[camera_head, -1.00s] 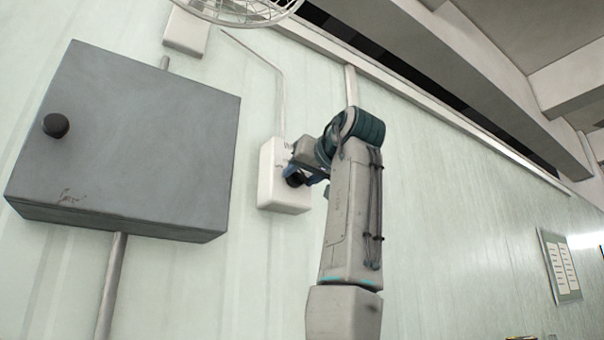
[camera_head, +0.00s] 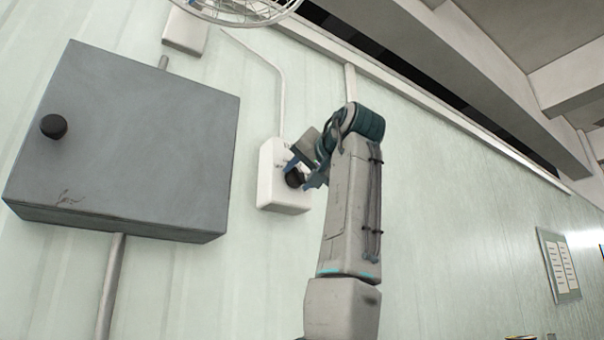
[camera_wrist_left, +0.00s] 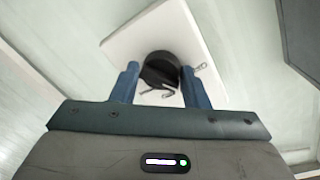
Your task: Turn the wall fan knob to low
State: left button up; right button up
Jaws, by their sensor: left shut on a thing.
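The white fan control box (camera_head: 272,186) is fixed on the pale green wall, right of the grey cabinet. Its black round knob (camera_head: 294,178) sits on the front face. My left gripper (camera_head: 300,170) is at the box with its blue fingers around the knob. In the left wrist view the knob (camera_wrist_left: 160,70) lies between the two fingers of my left gripper (camera_wrist_left: 159,84), which is shut on it. The white plate (camera_wrist_left: 196,42) looks tilted there, and the small markings beside the knob are too blurred to read. My right gripper is out of view.
A grey metal cabinet (camera_head: 125,140) with its own black knob (camera_head: 53,126) stands out from the wall at left. The wire fan guard (camera_head: 240,8) is above, with a conduit (camera_head: 281,100) running down to the box. The wall at right is clear, apart from a notice board (camera_head: 558,265).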

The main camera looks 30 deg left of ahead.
pick_arm(q)
jog(key=shift+s+r+m, duration=0.1)
jog(key=shift+r+m, duration=0.15)
jog(key=shift+m, duration=1.15)
jog(key=o, duration=0.9)
jog(key=shift+f, duration=0.15)
